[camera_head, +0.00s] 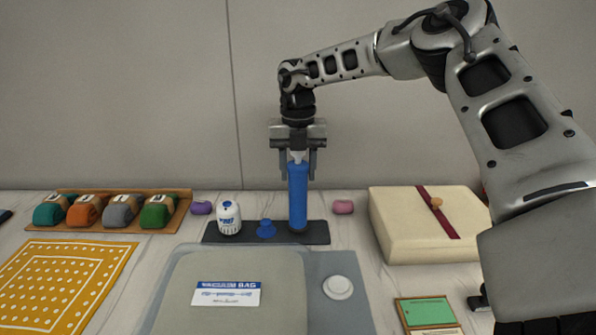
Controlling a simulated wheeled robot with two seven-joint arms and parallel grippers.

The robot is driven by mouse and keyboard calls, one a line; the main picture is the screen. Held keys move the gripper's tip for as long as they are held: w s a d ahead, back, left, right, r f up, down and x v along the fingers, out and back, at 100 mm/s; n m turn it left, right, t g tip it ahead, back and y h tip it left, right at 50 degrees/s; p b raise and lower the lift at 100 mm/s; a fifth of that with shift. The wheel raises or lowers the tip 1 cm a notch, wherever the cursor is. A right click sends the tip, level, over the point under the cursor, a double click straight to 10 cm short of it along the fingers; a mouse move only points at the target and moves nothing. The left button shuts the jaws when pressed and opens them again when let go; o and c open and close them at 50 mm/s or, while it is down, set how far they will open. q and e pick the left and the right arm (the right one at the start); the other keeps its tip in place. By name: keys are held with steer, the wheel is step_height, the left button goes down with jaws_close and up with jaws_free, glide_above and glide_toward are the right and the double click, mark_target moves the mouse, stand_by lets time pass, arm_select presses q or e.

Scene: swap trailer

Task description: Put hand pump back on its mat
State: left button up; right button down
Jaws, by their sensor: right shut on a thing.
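The blue hand pump (298,196) stands upright, with its lower end at the right part of the dark mat (320,232). I cannot tell whether it rests on the mat or hangs just above it. My right gripper (298,160) comes down from above and is shut on the pump's pale top. My left gripper is not in view.
The vacuum bag (207,276) lies in front of the mat, with a round white valve (338,287) at right. A cream box (420,220) with a red band stands at right. A wooden tray (110,226) of rolled cloths and a yellow cloth (62,280) are at left.

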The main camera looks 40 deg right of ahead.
steer(key=shift+f, duration=0.55)
steer(key=shift+f, duration=0.2)
steer(key=c, duration=0.8)
jaws_free()
step_height(320, 180, up, 12)
steer(key=shift+r, duration=0.2)
